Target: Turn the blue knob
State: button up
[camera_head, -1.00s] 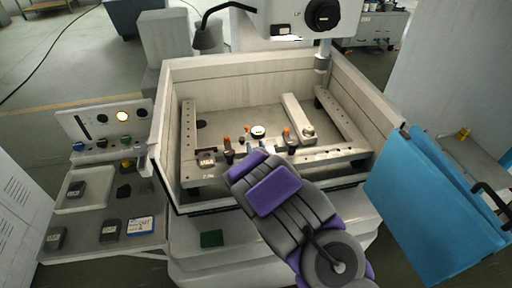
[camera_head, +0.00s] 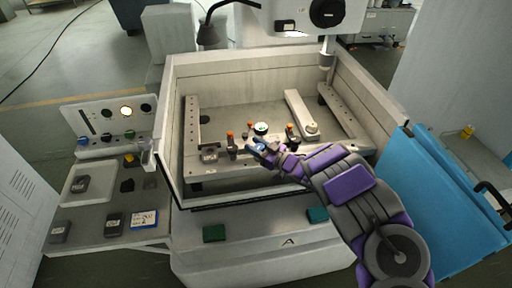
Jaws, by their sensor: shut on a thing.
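A small round blue knob (camera_head: 258,148) shows at the front rail inside the machine's tank, just in front of a green-and-white round dial. My gripper (camera_head: 264,147) reaches in from the lower right over the tank's front wall. It is shut on the blue knob, and its fingers partly hide it. The exact finger contact is too small to see. Another small blue knob (camera_head: 82,141) sits on the control panel (camera_head: 93,116) at the left, far from my gripper.
Orange-topped clamps (camera_head: 230,140) stand on the rail close to my gripper. The tank's walls (camera_head: 262,70) surround the rail. A blue panel (camera_head: 436,200) stands at the right. A side shelf (camera_head: 95,232) at the left holds dark blocks and a label.

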jog(key=shift+n+g+y+b, duration=0.7)
jog(key=shift+n+g, duration=0.3)
jog(key=shift+g, duration=0.4)
jog(key=shift+s, duration=0.1)
jog(key=o, duration=1.1)
jog(key=shift+c, duration=0.2)
jog(key=p+v, duration=0.1)
jog(key=v, duration=1.6)
jog(key=shift+d, duration=0.3)
jog(key=shift+f, duration=0.1)
jog(key=shift+c, duration=0.2)
